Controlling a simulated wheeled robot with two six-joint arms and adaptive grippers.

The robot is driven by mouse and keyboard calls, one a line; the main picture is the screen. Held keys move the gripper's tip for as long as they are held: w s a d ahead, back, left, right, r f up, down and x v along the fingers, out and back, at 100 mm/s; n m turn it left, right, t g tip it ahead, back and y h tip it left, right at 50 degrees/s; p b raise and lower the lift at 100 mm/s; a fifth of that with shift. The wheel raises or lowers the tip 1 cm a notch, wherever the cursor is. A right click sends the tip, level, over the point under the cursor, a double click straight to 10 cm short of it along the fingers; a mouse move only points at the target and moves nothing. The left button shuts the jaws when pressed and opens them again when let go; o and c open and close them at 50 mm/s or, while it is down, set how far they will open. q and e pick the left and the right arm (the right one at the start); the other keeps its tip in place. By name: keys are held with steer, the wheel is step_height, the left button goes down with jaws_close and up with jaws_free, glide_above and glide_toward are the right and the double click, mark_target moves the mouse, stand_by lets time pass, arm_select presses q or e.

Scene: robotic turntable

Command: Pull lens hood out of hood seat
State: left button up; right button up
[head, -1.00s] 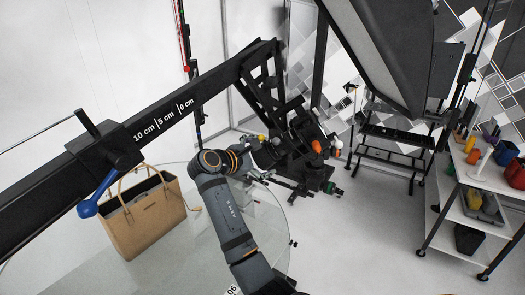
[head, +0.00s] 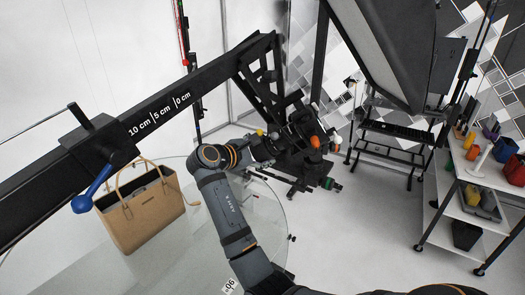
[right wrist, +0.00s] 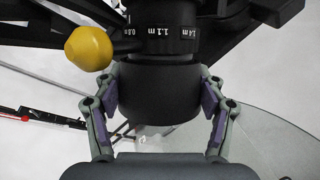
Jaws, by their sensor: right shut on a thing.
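The lens hood (right wrist: 158,92) is a black, smooth, wide cylinder at the front end of the camera lens (right wrist: 160,30), whose ring carries white distance marks. In the right wrist view, my right gripper (right wrist: 158,100) has its purple-padded fingers on both sides of the hood and is shut on it. The hood sits up against the lens end; I cannot tell whether there is a gap at its seat. In the head view, my right gripper (head: 262,149) reaches the camera rig (head: 300,135), and the hood is too small and dark to make out. My left gripper is not in view.
A yellow knob (right wrist: 90,48) sits close beside the lens. A long black boom (head: 160,118) with centimetre marks runs above the glass turntable (head: 215,255). A tan handbag (head: 140,215) stands on the turntable. A shelf cart (head: 470,200) with colourful items is at right.

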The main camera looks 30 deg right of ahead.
steer(key=shift+w+a+f, duration=0.95)
steer(key=shift+a+f, duration=0.05)
steer(key=shift+a, duration=0.2)
steer(key=shift+f, duration=0.1)
